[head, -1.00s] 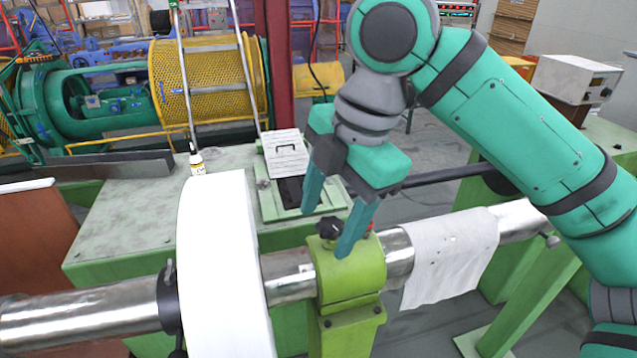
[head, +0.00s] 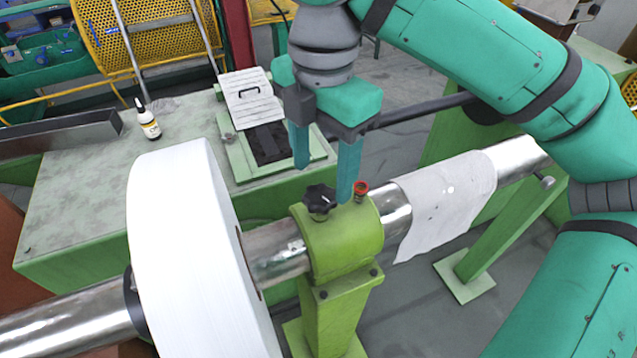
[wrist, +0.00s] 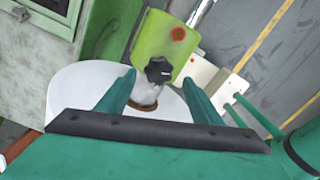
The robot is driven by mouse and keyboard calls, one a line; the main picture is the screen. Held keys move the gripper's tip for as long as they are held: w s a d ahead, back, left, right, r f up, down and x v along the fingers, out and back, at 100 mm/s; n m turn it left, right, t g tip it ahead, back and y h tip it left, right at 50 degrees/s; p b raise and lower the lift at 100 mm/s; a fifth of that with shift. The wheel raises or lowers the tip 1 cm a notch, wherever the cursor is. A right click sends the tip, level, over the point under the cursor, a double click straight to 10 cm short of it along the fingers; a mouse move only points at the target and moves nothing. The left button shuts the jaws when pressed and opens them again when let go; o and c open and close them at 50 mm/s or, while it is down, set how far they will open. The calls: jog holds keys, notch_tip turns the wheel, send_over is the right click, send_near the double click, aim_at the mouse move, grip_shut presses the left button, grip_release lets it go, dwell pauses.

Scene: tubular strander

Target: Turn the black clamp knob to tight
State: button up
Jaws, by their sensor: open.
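The black clamp knob (head: 320,198) is a lobed star knob on top of the green clamp block (head: 345,240), which sits around the shiny metal shaft (head: 278,250). In the wrist view the knob (wrist: 158,70) lies ahead of my fingertips, near the middle between them. My gripper (head: 324,180) is open and empty, pointing down. In the head view its fingers appear above and behind the knob, apart from it. A red-topped fitting (head: 360,190) stands beside the knob.
A large white roll (head: 185,240) sits on the shaft left of the clamp. A light cloth (head: 450,205) drapes over the shaft to the right. A small bottle (head: 147,120) stands on the green bench (head: 80,200) behind.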

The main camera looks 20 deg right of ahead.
aim_at(320, 195)
jog(key=shift+a+f, duration=0.15)
jog(key=shift+f, duration=2.1)
jog(key=c, duration=1.1)
